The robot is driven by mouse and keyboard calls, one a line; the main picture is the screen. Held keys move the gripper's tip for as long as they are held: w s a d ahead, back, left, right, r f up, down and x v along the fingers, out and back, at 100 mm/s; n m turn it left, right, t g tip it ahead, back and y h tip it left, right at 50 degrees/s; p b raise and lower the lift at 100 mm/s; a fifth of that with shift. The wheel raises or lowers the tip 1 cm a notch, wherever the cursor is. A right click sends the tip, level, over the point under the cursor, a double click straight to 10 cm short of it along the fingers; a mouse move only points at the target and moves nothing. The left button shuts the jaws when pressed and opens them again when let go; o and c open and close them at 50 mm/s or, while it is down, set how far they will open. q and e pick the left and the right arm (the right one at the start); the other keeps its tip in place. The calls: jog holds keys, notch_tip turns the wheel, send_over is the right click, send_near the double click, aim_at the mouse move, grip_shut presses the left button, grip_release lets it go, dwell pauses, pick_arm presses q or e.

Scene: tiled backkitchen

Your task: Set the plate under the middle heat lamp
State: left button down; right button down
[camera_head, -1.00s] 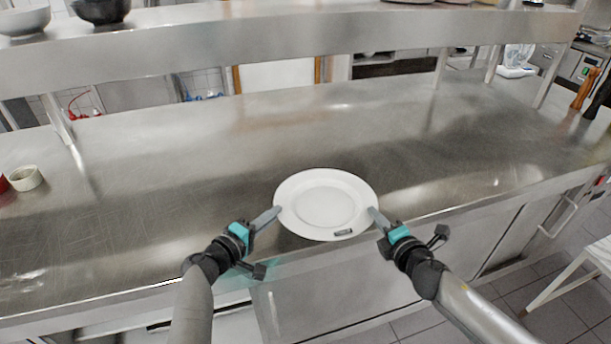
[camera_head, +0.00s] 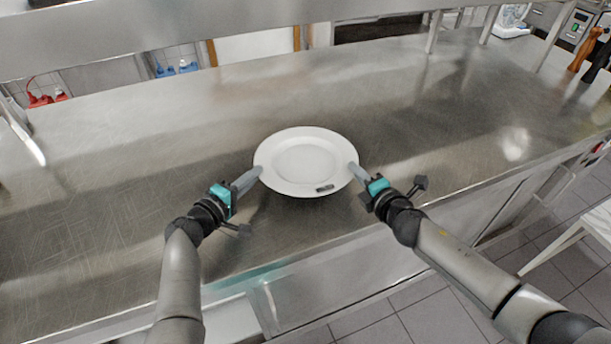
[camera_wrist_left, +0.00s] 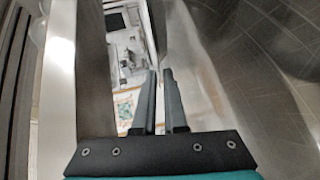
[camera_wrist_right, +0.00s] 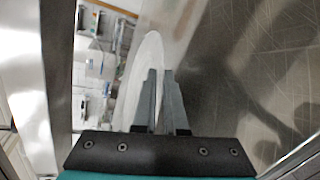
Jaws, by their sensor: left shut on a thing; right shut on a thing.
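A round white plate (camera_head: 305,160) with a small dark mark on its near rim is held level over the steel counter between my two grippers. My left gripper (camera_head: 257,172) is shut on the plate's left rim. My right gripper (camera_head: 354,168) is shut on its right rim. The fingers of the left gripper (camera_wrist_left: 163,100) show in the left wrist view. In the right wrist view the plate's edge (camera_wrist_right: 147,75) lies between the fingers. The gap between plate and counter is hard to tell. No heat lamp shows in these views.
The steel counter (camera_head: 120,150) is wide and clear around the plate. A steel overshelf (camera_head: 180,28) runs above its back, on posts such as the one at back right (camera_head: 433,32). Red (camera_head: 45,97) and blue (camera_head: 178,68) items sit beyond the counter.

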aim_at(256, 198)
jog(key=shift+f, duration=0.2)
